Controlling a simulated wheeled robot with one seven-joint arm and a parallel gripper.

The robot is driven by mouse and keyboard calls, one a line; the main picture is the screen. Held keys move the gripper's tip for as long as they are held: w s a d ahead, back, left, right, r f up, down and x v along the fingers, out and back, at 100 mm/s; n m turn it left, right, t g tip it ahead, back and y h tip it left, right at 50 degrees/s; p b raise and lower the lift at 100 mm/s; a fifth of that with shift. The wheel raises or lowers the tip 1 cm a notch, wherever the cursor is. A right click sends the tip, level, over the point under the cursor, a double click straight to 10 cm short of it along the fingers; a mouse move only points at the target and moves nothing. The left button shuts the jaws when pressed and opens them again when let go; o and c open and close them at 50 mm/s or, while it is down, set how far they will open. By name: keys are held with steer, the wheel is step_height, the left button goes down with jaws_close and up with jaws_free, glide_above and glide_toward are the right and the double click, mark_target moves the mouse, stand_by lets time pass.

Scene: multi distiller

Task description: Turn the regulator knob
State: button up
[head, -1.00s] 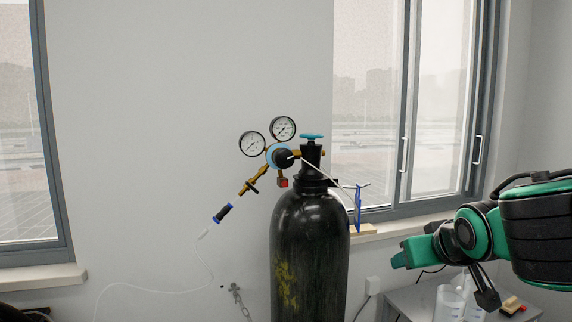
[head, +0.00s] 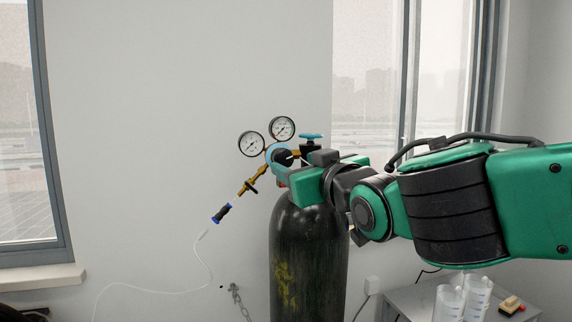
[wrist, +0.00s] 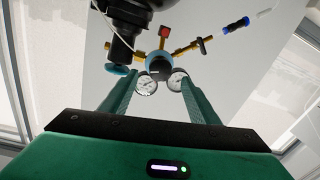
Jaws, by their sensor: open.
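The regulator (head: 266,176) is mounted at the top of a black gas cylinder (head: 308,255). Its round black knob (head: 281,157) sits in front of a blue ring, below two white dial gauges. In the wrist view, which is upside down, the regulator (wrist: 166,46) and its blue ring (wrist: 161,64) show between my green fingers. My gripper (wrist: 158,76) is open and empty, with the fingers spread either side of the gauges as seen there. In the head view my gripper (head: 293,176) is just below and right of the knob, partly covering the cylinder top; contact cannot be told.
A blue cylinder valve handwheel (head: 311,136) stands just above my gripper. A gold outlet with a black-and-blue fitting (head: 222,213) and white hose hangs left. A small table (head: 408,302) with clear beakers (head: 478,290) is at lower right. Wall space left of the cylinder is free.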

mark_target(286, 160)
steer(key=x, duration=0.6)
steer(key=shift+w, duration=0.25)
steer(key=shift+c, duration=0.2)
steer(key=c, duration=1)
